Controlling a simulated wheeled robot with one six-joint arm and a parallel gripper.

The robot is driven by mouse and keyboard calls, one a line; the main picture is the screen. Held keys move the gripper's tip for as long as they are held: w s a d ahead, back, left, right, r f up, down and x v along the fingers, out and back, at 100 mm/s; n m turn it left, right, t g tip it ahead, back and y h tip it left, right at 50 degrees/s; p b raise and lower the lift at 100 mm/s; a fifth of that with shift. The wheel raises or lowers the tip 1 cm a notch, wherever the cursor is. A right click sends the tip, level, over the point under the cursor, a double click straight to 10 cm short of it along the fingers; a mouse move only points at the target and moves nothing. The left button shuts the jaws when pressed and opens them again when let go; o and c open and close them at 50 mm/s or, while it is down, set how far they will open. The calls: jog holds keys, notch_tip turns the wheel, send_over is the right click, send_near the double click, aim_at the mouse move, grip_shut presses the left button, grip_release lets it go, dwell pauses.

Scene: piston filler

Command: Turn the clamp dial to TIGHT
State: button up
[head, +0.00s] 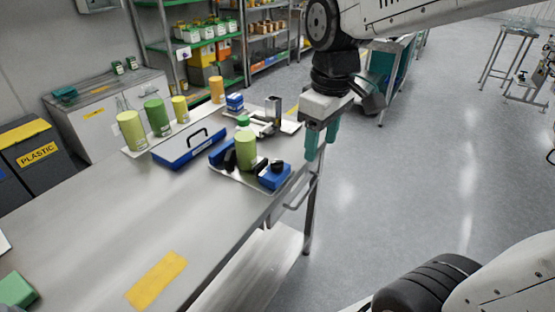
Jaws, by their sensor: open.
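A metal base plate (250,187) lies near the table's right edge. On it a light green cylinder (246,150) stands upright between a blue and black block (222,155) and a blue box (274,178). A dark round knob (278,165) on top of the blue box looks like the clamp dial. Its marks are too small to read, so its setting cannot be told. My gripper (321,145) hangs to the right of and above the knob, apart from it. Its teal fingers point down, open, with nothing seen between them.
A blue and white case (189,147) with a black handle lies left of the plate. Several green and yellow cylinders (157,117) stand behind it. Another small device (272,112) stands at the back.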

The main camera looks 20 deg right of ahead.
jog(key=w+f+n, duration=0.3)
jog(key=w+n, duration=0.1)
jog(key=w, duration=0.5)
jog(key=n, duration=0.3)
send_near(277, 163)
jog(key=shift+w+f+g, duration=0.1)
jog(key=shift+f+g, duration=0.15)
jog(key=shift+g, duration=0.15)
jog(key=shift+w+f+n, duration=0.15)
jog(key=shift+f+n, duration=0.15)
jog(key=shift+f, duration=3.7)
jog(key=c, duration=1)
